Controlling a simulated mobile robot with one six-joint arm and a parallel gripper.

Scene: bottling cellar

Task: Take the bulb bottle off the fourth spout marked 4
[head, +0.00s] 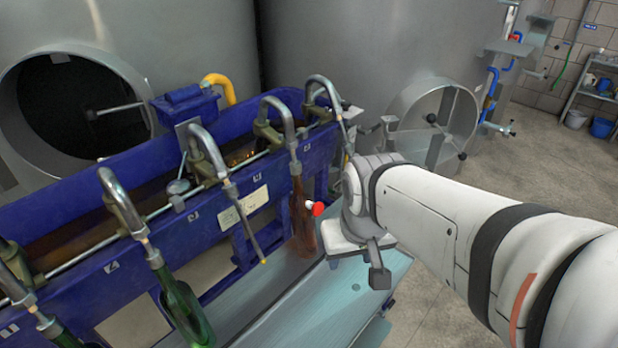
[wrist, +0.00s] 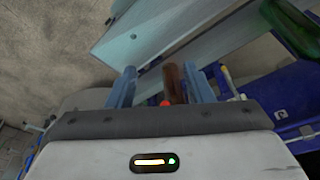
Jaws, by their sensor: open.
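A brown bottle (head: 303,222) hangs upright under the fourth spout (head: 277,112) from the left, its neck around the spout tube and its base low over the blue-grey shelf. The mark by this spout is not readable, and I cannot tell a bulb in its neck. My gripper (wrist: 163,86) is at the bottle's right side in the head view, its fingers mostly hidden there. In the wrist view the brown bottle (wrist: 174,82) shows between the open fingers, nearer the right one. I cannot tell if they touch it.
The third spout (head: 207,155) has a bare tube just left of the bottle. A green bottle (head: 185,312) hangs on the second spout. The blue trough (head: 215,215) runs behind the bottles. The shelf (head: 355,290) is clear in front.

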